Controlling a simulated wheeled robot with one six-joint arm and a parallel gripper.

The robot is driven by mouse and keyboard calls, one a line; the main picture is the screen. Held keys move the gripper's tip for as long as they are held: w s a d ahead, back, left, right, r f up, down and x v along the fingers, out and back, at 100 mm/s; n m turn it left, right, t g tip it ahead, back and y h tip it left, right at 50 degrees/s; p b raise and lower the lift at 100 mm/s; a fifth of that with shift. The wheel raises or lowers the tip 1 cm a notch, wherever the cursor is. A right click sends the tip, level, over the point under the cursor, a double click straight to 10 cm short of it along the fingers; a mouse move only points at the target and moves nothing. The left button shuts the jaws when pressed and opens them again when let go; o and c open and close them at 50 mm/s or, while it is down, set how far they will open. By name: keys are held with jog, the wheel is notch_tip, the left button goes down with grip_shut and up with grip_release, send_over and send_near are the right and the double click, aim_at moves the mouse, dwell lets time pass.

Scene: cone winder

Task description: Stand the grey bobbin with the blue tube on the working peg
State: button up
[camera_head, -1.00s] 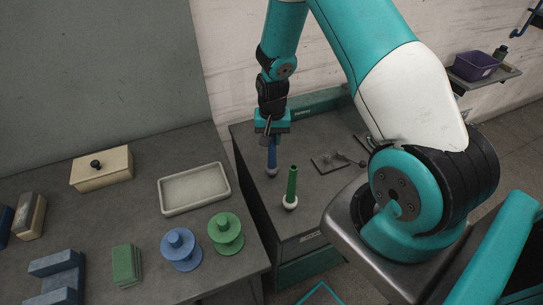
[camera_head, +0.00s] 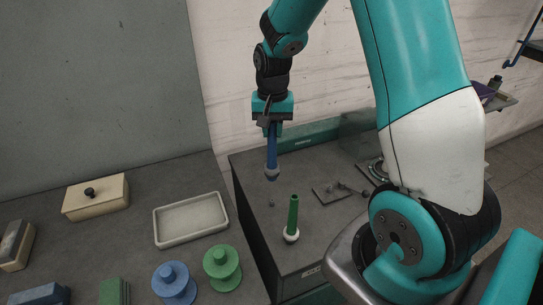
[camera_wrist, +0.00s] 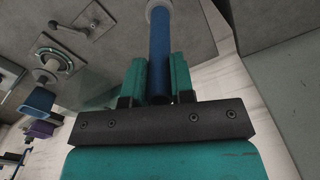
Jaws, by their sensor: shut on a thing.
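The grey bobbin (camera_head: 272,174) with the blue tube (camera_head: 272,148) hangs upright from my gripper (camera_head: 272,126), which is shut on the blue tube's upper part. The bobbin is clear of the grey machine top. In the wrist view the blue tube (camera_wrist: 160,45) runs between my gripper's fingers (camera_wrist: 158,80), with the pale bobbin end (camera_wrist: 158,8) at the top edge. A small stub (camera_head: 271,203) stands bare below the bobbin. A round fitting on a square plate (camera_wrist: 58,52) may be the working peg; I cannot tell for sure.
A white bobbin with a green tube (camera_head: 292,217) stands in front of the held bobbin. A dark plate with a lever (camera_head: 330,193) lies to the right. The left table holds a white tray (camera_head: 190,218), a cream box (camera_head: 96,196), and blue (camera_head: 174,283) and green (camera_head: 222,268) spools.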

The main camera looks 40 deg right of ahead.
notch_tip(320, 180, up, 8)
jog(key=shift+r, duration=0.1)
notch_tip(320, 180, up, 5)
jog(key=p, duration=0.4)
jog(key=shift+p, duration=0.4)
